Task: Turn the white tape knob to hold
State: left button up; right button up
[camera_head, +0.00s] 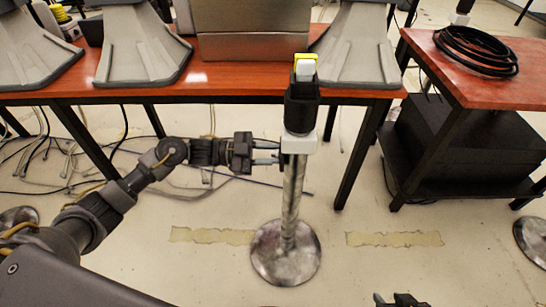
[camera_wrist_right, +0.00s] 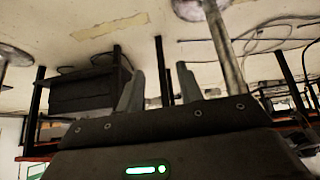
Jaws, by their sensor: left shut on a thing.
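The stand (camera_head: 291,205) is a metal pole on a round base, with a black device (camera_head: 301,105) on top that has a yellow and white cap. A white tape-like collar, the white tape knob (camera_head: 300,144), sits just under the black device. My left gripper (camera_head: 279,153) comes in from the left and is shut at the left side of the white knob; the exact contact is small. My right gripper (camera_head: 400,300) shows only at the bottom edge of the head view. In the right wrist view its two fingers (camera_wrist_right: 160,90) are apart, with nothing between them.
A red-brown table (camera_head: 230,82) with grey horn-like pieces (camera_head: 145,45) stands behind the pole. A smaller table (camera_head: 490,85) at the right carries a coiled black cable (camera_head: 476,50). Loose cables lie on the floor at the left.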

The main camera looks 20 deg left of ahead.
pick_arm(q)
jog(key=m+b, duration=0.2)
jog(key=m, duration=0.1)
jog(key=shift+f+m, duration=0.1)
jog(key=shift+m, duration=0.2)
pick_arm(e)
jog(key=w+a+r+n+t+y, duration=0.1)
jog(key=w+a+r+t+y, duration=0.2)
jog(key=w+a+r+t, duration=0.2)
jog(key=shift+w+a+r+n+t+y, duration=0.3)
jog(key=shift+w+a+r+n+t, duration=0.15)
jog(key=shift+a+r, duration=0.3)
pick_arm(q)
jog(key=o, duration=1)
jog(key=shift+m, duration=0.3)
jog(key=v, duration=1.1)
pick_arm(e)
jog(key=shift+s+d+f+g, duration=0.2)
jog(key=shift+d+f+g, duration=0.15)
jog(key=shift+f, duration=0.1)
pick_arm(q)
jog(key=shift+d, duration=0.1)
